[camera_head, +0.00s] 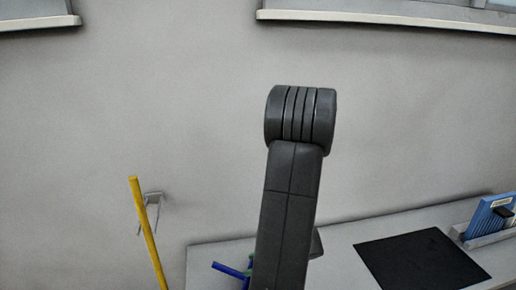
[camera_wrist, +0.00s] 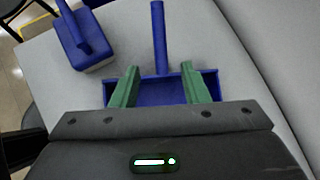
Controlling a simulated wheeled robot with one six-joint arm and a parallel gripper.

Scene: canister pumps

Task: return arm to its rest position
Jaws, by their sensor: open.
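My gripper (camera_wrist: 158,88) shows in the wrist view with its two green fingers apart and nothing clearly held between them. In the head view my dark arm rises up the middle and hides most of the gripper. A bit of blue (camera_head: 229,270) shows at the arm's lower left.
A second blue object with a handle (camera_wrist: 82,42) stands at the upper left in the wrist view. In the head view a black mat (camera_head: 422,262) lies on the table, with a blue box (camera_head: 490,216) in a grey holder at right. A yellow pole (camera_head: 147,230) stands at left.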

